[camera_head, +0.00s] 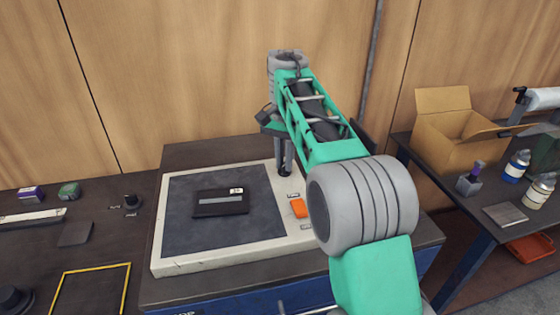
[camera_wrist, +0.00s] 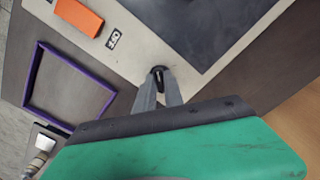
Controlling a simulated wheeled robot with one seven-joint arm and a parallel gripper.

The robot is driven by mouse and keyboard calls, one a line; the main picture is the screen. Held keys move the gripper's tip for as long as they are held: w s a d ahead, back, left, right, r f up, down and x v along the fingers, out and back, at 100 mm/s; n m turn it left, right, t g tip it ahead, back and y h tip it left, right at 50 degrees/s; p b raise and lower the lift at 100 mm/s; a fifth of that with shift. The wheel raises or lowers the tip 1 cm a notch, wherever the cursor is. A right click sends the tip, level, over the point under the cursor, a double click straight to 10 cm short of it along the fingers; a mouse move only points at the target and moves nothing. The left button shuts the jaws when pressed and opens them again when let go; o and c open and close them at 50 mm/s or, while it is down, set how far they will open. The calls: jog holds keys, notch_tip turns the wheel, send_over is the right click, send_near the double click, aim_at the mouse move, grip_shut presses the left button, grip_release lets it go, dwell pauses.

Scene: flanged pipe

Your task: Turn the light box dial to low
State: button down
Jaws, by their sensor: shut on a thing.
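The light box (camera_head: 160,256) has a pale frame around a dark, unlit panel and lies on the workbench. Its small black dial (camera_head: 284,172) sits on the right part of the frame near the back corner. The dial also shows in the wrist view (camera_wrist: 157,70) between my fingertips. My gripper (camera_head: 284,163) points down from above and is shut on the dial, which the fingers partly hide. The dial's pointer and its low mark cannot be made out. An orange switch (camera_head: 299,208) sits on the same frame strip, with small labels beside it.
A flat black case (camera_head: 221,202) with a pale label lies on the panel. A purple frame outline (camera_wrist: 70,116) marks the bench near the switch. An open cardboard box (camera_head: 455,140) and bottles (camera_head: 517,165) stand on the right table. My arm covers the bench's right part.

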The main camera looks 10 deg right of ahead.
aim_at(284, 164)
jog(key=n, duration=0.3)
jog(key=shift+d+r+n, duration=0.1)
jog(key=shift+n, duration=0.2)
jog(key=shift+w+r+n, duration=0.1)
jog(key=shift+n, duration=1.8)
jog(key=c, duration=1.4)
grip_release()
jog(key=shift+c, duration=0.2)
notch_tip(284, 164, up, 8)
jog(key=shift+f+p, duration=0.2)
jog(key=shift+p, duration=0.9)
